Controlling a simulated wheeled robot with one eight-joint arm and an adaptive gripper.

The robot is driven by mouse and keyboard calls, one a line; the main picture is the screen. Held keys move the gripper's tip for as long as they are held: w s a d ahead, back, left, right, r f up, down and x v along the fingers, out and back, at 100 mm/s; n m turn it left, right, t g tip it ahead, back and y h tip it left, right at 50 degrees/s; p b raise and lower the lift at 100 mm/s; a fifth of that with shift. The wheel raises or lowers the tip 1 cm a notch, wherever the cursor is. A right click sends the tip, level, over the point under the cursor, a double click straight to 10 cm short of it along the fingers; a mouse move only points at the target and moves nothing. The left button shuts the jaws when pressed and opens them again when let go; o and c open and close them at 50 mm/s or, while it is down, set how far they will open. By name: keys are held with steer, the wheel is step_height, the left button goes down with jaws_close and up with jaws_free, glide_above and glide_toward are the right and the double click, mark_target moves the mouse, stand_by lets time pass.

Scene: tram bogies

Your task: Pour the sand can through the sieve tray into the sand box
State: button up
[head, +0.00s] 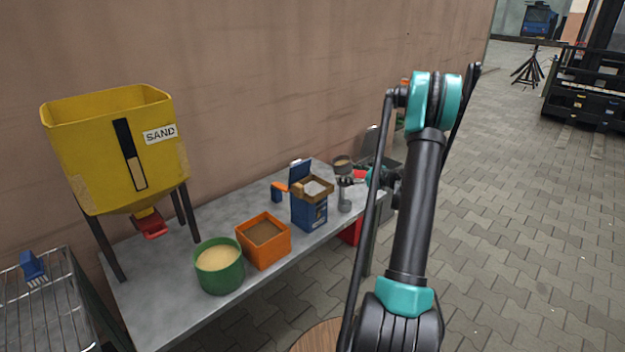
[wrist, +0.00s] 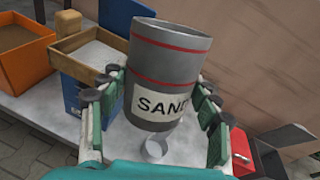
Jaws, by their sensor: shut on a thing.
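The grey sand can (wrist: 165,68), with red bands and a SAND label, stands between my gripper's (wrist: 152,100) green-backed fingers, which are shut on it. In the head view the can (head: 343,166) looks about upright, with brown at its mouth, held just right of the sieve tray. The wooden-framed sieve tray (head: 326,192) sits on top of the blue sand box (head: 309,215), with pale material inside the frame. In the wrist view the sieve tray (wrist: 64,52) is left of the can. The sand box's inside is hidden.
An orange bin (head: 264,256) and a green tub (head: 219,280) of sand are left of the box. A yellow SAND hopper (head: 95,165) stands further left. A wall runs behind.

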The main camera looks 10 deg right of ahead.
mark_target(340, 168)
steer(key=shift+a+r+n+h, duration=0.2)
steer(key=shift+r+n+h, duration=0.1)
steer(key=shift+r, duration=0.25)
steer(key=shift+a+r+n+g+h, duration=0.15)
steer(key=shift+a+n+g+h, duration=0.25)
steer(key=shift+a+h, duration=0.15)
stand_by(1.6)
steer(key=shift+a+r+n+h+p, duration=0.45)
steer(key=shift+a+n+h, duration=0.1)
steer(key=shift+h, duration=0.1)
stand_by(1.8)
steer(key=shift+a+f+n+g+h+p, duration=0.15)
steer(key=shift+n+g+h+p, duration=0.2)
steer(key=shift+h+p, duration=0.3)
stand_by(2.2)
